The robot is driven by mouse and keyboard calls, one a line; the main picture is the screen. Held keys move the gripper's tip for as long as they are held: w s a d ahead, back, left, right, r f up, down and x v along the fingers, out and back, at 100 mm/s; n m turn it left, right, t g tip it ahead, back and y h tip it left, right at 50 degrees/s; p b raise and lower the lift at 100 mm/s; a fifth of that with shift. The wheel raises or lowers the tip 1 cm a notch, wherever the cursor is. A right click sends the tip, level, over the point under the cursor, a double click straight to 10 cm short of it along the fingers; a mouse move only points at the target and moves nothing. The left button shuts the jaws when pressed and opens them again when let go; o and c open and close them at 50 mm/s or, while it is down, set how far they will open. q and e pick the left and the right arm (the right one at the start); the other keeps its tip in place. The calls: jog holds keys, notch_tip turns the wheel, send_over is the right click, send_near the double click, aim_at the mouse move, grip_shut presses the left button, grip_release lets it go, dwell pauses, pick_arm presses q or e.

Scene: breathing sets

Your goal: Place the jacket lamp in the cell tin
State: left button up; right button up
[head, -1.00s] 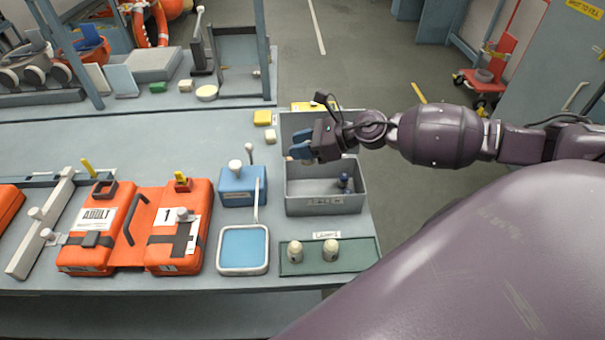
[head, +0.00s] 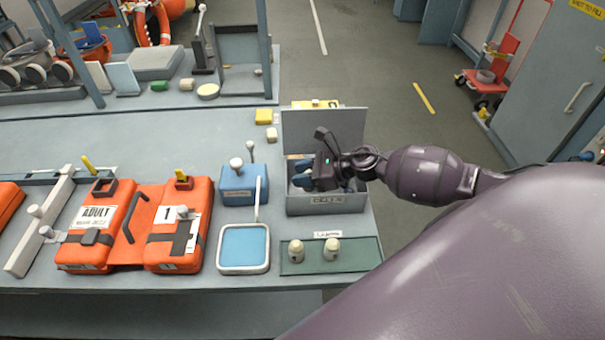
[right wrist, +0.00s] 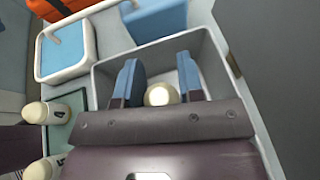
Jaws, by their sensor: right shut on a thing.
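The grey cell tin (head: 300,207) stands on the bench with its lid raised at the back. My right gripper (head: 302,178) reaches down into it from the right. In the right wrist view my gripper (right wrist: 157,62) has its blue fingers on either side of a cream, round-topped lamp (right wrist: 161,95), which it holds inside the tin's walls (right wrist: 208,55). Whether the lamp touches the tin floor cannot be told. In the head view the hand hides the lamp. My left gripper is out of view.
A green lamp tray (head: 362,254) with two cream lamps (head: 296,250) lies in front of the tin. A blue box (head: 236,188) and a white-rimmed blue tray (head: 243,268) stand to its left. Orange life jackets (head: 180,225) lie further left. Floor is open right of the bench.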

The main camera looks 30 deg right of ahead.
jog(key=shift+f, duration=0.1)
jog(key=shift+f+b, duration=0.35)
jog(key=shift+b, duration=0.1)
jog(key=shift+f, duration=0.2)
jog(key=o, duration=0.9)
jog(key=shift+o, duration=0.2)
